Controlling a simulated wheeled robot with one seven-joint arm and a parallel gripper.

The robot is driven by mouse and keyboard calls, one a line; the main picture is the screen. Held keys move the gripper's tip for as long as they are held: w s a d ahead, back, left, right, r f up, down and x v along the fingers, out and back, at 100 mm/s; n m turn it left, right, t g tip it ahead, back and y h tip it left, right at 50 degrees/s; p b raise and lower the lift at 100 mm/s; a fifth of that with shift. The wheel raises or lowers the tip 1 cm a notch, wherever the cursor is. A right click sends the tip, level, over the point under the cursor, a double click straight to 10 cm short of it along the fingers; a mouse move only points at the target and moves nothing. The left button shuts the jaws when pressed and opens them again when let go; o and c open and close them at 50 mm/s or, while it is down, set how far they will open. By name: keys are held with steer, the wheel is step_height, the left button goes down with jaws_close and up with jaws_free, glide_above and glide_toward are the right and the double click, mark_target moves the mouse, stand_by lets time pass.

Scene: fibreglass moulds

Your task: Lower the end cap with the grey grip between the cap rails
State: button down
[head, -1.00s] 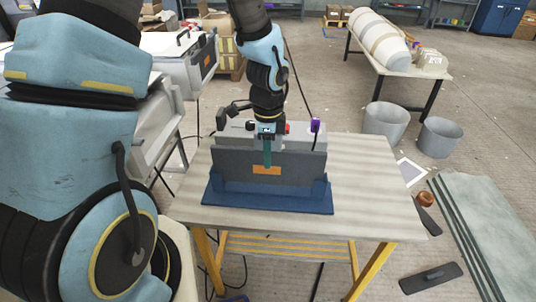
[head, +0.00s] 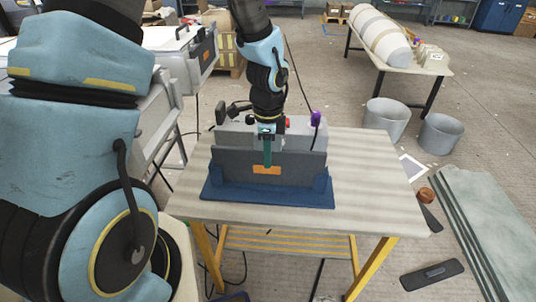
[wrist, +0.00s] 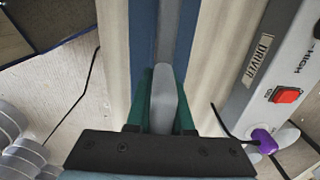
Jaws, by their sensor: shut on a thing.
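The end cap (head: 230,167) is a dark grey upright panel with an orange label, in the head view. My gripper (head: 267,160) comes from above, its green fingers shut on the cap's grey grip (wrist: 163,100), which shows between them in the wrist view. In the wrist view, blue strips (wrist: 143,35) flank the grey cap edge. The cap looks upright and lies between the rails in the head view. Its lower edge is hidden, so I cannot tell whether it touches the bottom.
A grey driver box (head: 300,130) with a red switch (wrist: 286,95) and purple plug (wrist: 263,140) stands close behind the cap. The table (head: 375,190) is clear to the right. Two grey buckets (head: 440,134) and stacked green-grey sheets (head: 490,225) are on the floor.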

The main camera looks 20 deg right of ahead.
steer(key=shift+f, duration=0.15)
steer(key=c, duration=0.7)
jaws_free()
step_height(320, 180, up, 11)
steer(key=shift+f, duration=0.1)
